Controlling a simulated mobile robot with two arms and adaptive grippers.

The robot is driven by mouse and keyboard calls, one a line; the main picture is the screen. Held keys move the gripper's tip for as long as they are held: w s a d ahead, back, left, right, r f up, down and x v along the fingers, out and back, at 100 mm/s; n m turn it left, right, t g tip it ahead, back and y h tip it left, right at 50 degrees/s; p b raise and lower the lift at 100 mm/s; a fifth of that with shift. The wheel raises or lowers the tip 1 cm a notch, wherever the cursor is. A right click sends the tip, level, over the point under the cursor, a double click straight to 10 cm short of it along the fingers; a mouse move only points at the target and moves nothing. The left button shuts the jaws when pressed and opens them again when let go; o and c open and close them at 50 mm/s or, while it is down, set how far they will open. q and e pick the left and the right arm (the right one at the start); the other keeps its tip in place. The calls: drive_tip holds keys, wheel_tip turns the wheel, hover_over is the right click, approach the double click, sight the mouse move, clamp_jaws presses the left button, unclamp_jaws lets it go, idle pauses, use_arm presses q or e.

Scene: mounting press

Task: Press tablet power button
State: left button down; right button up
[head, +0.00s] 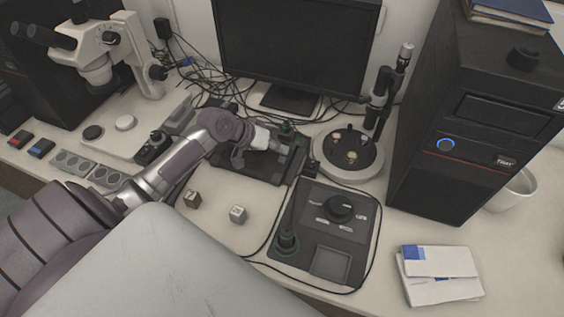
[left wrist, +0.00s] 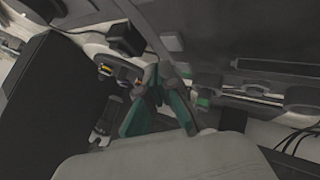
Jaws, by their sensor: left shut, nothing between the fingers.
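My left gripper (head: 280,147) reaches in from the left over a dark flat device (head: 236,165) in front of the monitor. Its fingers are shut and empty; whether they touch the device I cannot tell. In the left wrist view the teal fingers (left wrist: 158,82) come together in front of dark equipment. I cannot tell for sure which thing is the tablet. A dark control panel (head: 300,256) with a round knob and a flat grey square lies to the right of the gripper. My right gripper is not in view.
A monitor (head: 295,50) with loose cables stands behind. A round-based instrument stand (head: 348,170) is right of the gripper. A microscope (head: 100,50) stands at the back left. Two small cubes (head: 193,199) (head: 238,214) and papers (head: 438,275) lie on the desk, with bare surface between.

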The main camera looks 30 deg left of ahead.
use_arm(q)
drive_tip(key=shift+f, duration=0.3)
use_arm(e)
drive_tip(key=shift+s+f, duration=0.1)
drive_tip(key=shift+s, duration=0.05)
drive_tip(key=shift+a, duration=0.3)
use_arm(q)
drive_tip(key=shift+f, duration=0.15)
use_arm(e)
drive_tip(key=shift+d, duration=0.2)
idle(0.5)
use_arm(q)
drive_tip(key=shift+f, duration=0.3)
